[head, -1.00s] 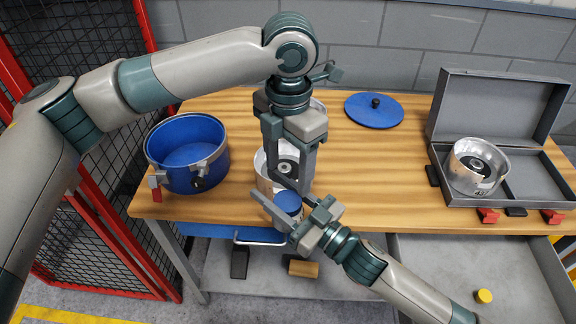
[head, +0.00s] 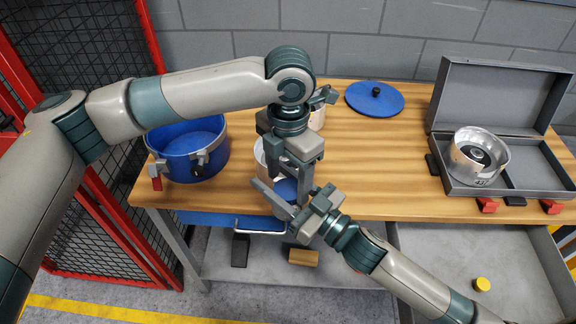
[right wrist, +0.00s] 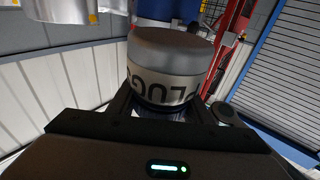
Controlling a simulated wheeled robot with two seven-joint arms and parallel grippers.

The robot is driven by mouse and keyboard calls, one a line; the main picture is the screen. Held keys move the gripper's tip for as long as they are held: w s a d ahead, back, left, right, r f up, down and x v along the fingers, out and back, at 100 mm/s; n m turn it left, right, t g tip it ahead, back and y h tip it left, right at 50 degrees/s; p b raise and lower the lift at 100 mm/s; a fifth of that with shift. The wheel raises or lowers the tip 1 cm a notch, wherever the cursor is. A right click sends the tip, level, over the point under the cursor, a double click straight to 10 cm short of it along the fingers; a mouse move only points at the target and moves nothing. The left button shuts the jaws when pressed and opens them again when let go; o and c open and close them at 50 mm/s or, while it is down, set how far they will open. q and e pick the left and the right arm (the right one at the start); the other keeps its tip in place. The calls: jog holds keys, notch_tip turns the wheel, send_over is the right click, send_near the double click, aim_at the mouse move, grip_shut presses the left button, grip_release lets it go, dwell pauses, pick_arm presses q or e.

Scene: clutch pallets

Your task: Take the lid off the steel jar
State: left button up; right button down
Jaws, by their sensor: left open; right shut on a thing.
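The steel jar (right wrist: 160,92) shows in the right wrist view as a grey body with a pale lettered band; the lettering is upside down. In the head view its blue lid (head: 286,190) shows between my two grippers, and the body is mostly hidden. My right gripper (head: 289,208) is shut on the jar, at the table's front edge. My left gripper (head: 293,184) is open and points down at the lid, with its fingers overlapping it in the picture. I cannot tell whether they touch it.
A blue pot (head: 190,158) stands at the left and a blue pot lid (head: 375,98) lies at the back. A steel part (head: 260,157) is partly hidden behind my left gripper. An open grey case (head: 530,188) holds a metal drum (head: 478,157). The table (head: 370,170) is clear mid-right.

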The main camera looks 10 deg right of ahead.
pick_arm(q)
jog(key=shift+f, duration=0.65)
jog(key=shift+c, duration=0.6)
jog(key=c, duration=1)
jog(key=n, duration=0.3)
jog(key=shift+n, duration=0.4)
jog(key=o, duration=1.2)
